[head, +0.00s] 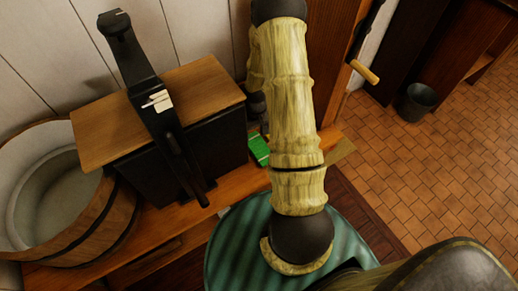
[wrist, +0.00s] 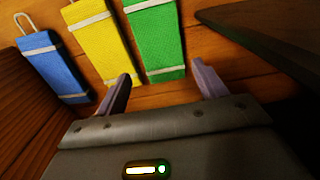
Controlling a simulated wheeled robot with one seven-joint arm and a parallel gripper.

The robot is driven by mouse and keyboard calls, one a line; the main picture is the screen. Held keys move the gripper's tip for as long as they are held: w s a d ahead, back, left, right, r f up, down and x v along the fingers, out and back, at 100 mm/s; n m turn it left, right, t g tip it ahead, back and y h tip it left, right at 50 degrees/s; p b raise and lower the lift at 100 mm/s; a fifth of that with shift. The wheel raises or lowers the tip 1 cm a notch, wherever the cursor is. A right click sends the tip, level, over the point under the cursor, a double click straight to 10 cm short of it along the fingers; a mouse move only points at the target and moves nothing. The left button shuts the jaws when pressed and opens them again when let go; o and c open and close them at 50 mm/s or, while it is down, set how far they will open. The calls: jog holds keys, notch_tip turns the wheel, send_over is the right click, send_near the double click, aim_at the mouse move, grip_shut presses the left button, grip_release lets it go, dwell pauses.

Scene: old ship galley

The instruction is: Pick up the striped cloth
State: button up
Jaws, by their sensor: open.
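Three flat textured pads or cloths lie side by side on brown wood in the wrist view: a blue one (wrist: 55,72), a yellow one (wrist: 103,45) and a green one (wrist: 157,40). Each has pale bands across it; I cannot tell which, if any, is the striped cloth. My gripper (wrist: 163,78) is open and empty, its fingers apart on either side of the green one's near end. I cannot tell the height gap. In the head view the green one (head: 259,149) shows beside my arm; the gripper is hidden there.
A black box with a wooden top (head: 205,88) stands left of the green piece on the wooden counter (head: 175,215). A long black object (head: 135,60) crosses it. A wooden tub (head: 105,215) is at far left. A bucket (head: 418,100) stands on the tiled floor at right.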

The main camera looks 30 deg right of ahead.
aim_at(256, 143)
jog(key=shift+f, duration=0.5)
jog(key=shift+a+f, duration=0.15)
jog(key=shift+f, duration=2.45)
jog(key=c, duration=0.9)
jog(key=shift+o, duration=0.2)
